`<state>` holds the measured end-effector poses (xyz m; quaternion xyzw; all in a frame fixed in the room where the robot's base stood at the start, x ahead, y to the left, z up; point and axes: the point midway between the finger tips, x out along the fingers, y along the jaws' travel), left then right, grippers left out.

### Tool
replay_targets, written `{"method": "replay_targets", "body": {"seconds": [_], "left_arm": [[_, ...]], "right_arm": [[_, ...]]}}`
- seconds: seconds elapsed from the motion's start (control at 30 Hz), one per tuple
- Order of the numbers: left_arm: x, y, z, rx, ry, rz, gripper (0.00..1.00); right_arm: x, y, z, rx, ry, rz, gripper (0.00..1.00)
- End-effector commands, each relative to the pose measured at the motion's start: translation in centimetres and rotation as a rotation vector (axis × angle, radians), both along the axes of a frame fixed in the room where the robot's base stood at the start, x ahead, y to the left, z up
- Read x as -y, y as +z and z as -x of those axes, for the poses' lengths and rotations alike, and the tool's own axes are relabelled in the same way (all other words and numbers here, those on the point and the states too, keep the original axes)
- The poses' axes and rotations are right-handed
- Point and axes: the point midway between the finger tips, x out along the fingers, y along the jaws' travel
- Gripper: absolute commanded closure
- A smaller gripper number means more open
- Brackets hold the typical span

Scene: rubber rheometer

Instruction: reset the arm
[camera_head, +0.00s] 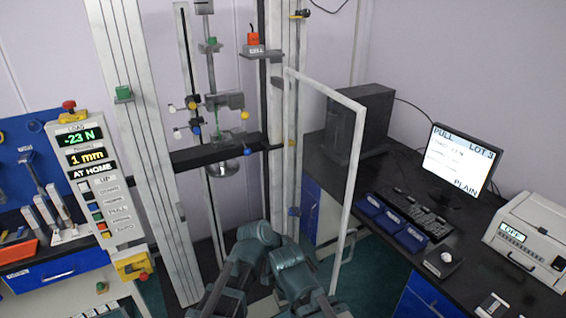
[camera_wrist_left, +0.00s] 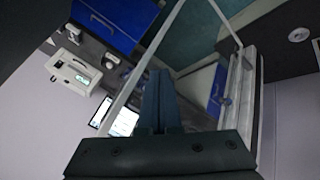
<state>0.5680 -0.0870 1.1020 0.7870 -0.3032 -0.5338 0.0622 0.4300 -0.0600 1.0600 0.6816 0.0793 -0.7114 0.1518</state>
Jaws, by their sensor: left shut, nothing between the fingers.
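My arm links (camera_head: 275,262) show at the bottom middle of the head view, bent close together in front of the tall test frame (camera_head: 160,170). Neither gripper's fingertips can be made out there. In the left wrist view my left gripper (camera_wrist_left: 159,76) is shut, its two fingers together with nothing between them. It touches nothing that I can see. A white guard-door frame (camera_head: 349,190) stands just right of my arms in the head view; its bars also show in the left wrist view (camera_wrist_left: 150,55), beyond the fingers. My right gripper cannot be seen in either view.
A control panel (camera_head: 90,185) reads -23 N, 1 mm, AT HOME. On the right, a dark bench holds a monitor (camera_head: 458,160), blue trays (camera_head: 391,222), a black cabinet (camera_head: 362,120) and a white instrument (camera_head: 530,240). Tools hang on a blue board (camera_head: 20,150) at left.

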Motion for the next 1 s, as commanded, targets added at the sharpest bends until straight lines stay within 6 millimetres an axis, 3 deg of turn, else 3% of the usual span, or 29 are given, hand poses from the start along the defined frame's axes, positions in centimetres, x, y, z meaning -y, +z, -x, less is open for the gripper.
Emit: {"method": "replay_targets", "body": {"seconds": [0.07,0.3,0.4,0.7,0.83,1.0], "left_arm": [[-1.7,-0.4,0.2,-0.012,0.019,-0.029,1.00],[-12.2,-2.8,2.5,-0.118,0.147,-0.237,1.00],[-15.6,-3.4,3.5,-0.160,0.197,-0.306,1.00],[-23.3,-4.2,6.7,-0.261,0.323,-0.463,1.00],[-26.2,-4.3,8.2,-0.304,0.376,-0.523,1.00],[-22.9,-6.1,9.0,-0.300,0.288,-0.555,1.00]], "right_arm": [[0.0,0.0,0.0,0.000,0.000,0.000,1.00],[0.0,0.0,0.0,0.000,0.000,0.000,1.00],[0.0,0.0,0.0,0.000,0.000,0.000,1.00],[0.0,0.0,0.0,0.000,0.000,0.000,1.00],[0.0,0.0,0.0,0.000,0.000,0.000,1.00],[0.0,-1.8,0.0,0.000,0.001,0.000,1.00]]}}
